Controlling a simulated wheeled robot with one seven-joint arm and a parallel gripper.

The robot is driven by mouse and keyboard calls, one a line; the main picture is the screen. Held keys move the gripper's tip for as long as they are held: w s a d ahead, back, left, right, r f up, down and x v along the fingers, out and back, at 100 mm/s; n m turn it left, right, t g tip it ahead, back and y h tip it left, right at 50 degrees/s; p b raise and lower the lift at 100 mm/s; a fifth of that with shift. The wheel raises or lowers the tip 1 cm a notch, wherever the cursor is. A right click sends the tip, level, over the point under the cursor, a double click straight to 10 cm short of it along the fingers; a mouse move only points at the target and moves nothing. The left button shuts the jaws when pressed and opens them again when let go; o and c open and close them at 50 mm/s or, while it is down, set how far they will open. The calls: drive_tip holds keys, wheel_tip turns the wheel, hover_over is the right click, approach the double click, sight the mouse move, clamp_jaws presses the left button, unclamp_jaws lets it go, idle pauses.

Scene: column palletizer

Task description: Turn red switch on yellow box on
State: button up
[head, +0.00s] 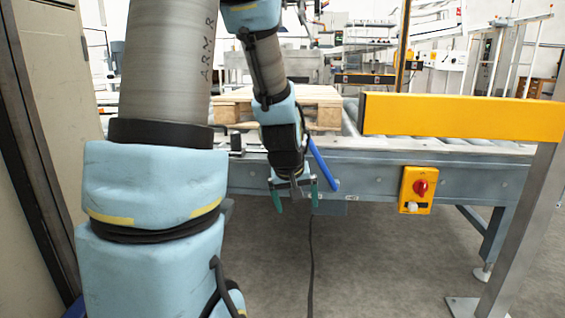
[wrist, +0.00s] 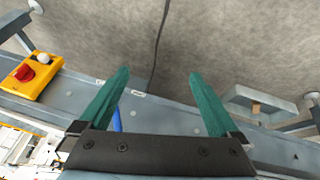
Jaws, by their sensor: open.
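The yellow box (head: 416,190) is mounted on the side of the grey conveyor frame, right of centre in the head view. Its red rotary switch (head: 420,187) sits on the front face, above a small white button. The yellow box (wrist: 32,75) also shows at the upper left of the wrist view, with the red switch (wrist: 25,73) on it. My gripper (head: 295,207) hangs in front of the conveyor side, left of the box and apart from it. In the wrist view its two green fingers (wrist: 158,75) are spread wide with nothing between them.
A yellow rail (head: 462,117) on a grey post (head: 522,235) stands above and right of the box. A wooden pallet (head: 325,100) lies on the conveyor. A blue bar (head: 322,165) is just beside my gripper. A dark cable (head: 311,260) runs along the open floor.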

drive_tip(key=s+a+r+m+g+y+p, duration=0.2)
drive_tip(key=s+a+g, duration=0.2)
drive_tip(key=s+a, duration=0.75)
wheel_tip(320, 180, up, 37)
drive_tip(key=d+p, duration=0.1)
drive_tip(key=p, duration=3.6)
drive_tip(key=shift+d+t, duration=0.15)
drive_tip(key=shift+t, duration=0.15)
